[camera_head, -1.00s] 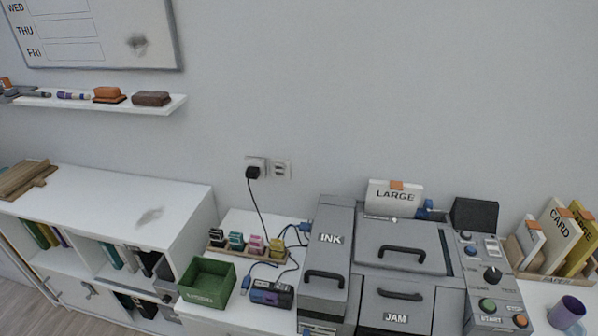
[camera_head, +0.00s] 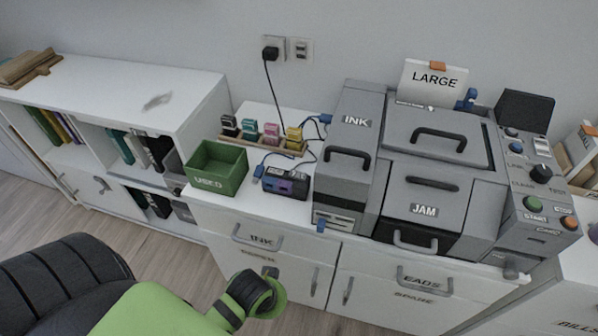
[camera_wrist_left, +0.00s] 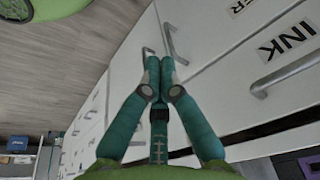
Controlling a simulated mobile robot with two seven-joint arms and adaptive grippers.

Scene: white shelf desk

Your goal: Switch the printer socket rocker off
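A white wall socket (camera_head: 273,44) with a black plug (camera_head: 270,54) in it is on the wall behind the desk, upper middle in the head view. A white plate with small dark-edged rockers (camera_head: 301,49) sits directly to its right; the rocker positions are too small to read. My left arm comes in low at the left in the head view, far below the socket. In the left wrist view my left gripper (camera_wrist_left: 161,62) has its teal fingertips together, with nothing between them, in front of the white drawer fronts. My right gripper is not in view.
The grey printer (camera_head: 430,150), labelled INK and JAM, stands right of the socket. Below are a green box (camera_head: 215,168), a dark cartridge (camera_head: 285,184) and small bottles in a wooden rack (camera_head: 268,144). A black cable hangs from the plug. The wall around the socket is clear.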

